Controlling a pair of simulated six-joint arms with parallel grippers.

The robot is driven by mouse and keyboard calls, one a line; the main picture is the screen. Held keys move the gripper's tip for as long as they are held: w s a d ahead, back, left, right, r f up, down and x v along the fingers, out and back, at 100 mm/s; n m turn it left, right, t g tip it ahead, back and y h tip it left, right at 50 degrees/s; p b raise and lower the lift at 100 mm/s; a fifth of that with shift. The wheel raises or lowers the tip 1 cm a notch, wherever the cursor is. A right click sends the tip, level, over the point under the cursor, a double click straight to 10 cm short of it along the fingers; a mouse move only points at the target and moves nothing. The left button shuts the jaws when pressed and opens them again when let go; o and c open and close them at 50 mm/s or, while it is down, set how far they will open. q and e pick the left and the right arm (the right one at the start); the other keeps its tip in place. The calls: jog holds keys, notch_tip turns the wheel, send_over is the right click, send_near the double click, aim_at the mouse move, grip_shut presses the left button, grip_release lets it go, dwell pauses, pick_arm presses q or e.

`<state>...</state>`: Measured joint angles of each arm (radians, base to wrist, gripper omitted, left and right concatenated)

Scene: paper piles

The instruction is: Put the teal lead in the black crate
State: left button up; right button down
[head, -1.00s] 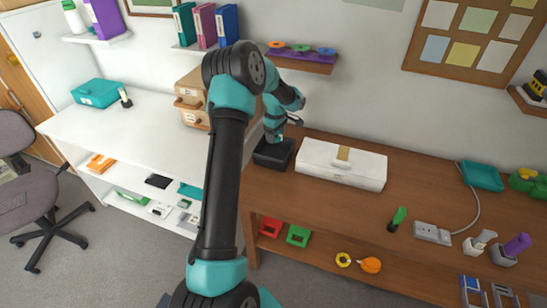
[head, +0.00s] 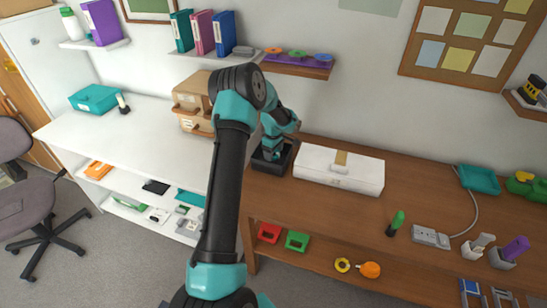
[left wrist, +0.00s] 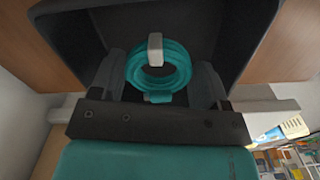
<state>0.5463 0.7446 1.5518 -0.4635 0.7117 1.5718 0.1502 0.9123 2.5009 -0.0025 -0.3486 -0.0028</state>
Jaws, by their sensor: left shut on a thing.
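The teal lead (left wrist: 178,56) is a coiled ring with a pale clip, seen in the left wrist view between the two fingers of my left gripper (left wrist: 165,80). The gripper is shut on it. In the left wrist view the dark walls of the black crate (left wrist: 237,25) surround the lead and fingers. In the head view the black crate (head: 285,167) stands on the brown desk, and my left gripper (head: 270,155) reaches down into it. The lead is hidden there by the arm and crate. Whether the lead touches the crate floor I cannot tell. My right gripper is out of view.
A long white box (head: 330,178) stands just right of the crate. A shelf with tape rolls (head: 300,65) hangs above. A green-handled tool (head: 396,222) and a power strip (head: 430,237) lie farther right; the desk between is clear.

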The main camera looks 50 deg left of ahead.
aim_at(274, 156)
pick_arm(q)
jog(key=shift+f, duration=1.5)
jog(key=shift+f, duration=0.1)
jog(key=o, duration=1)
jog(key=shift+c, duration=0.2)
notch_tip(274, 156, up, 12)
jog(key=shift+r, duration=0.15)
jog(key=shift+d, duration=0.1)
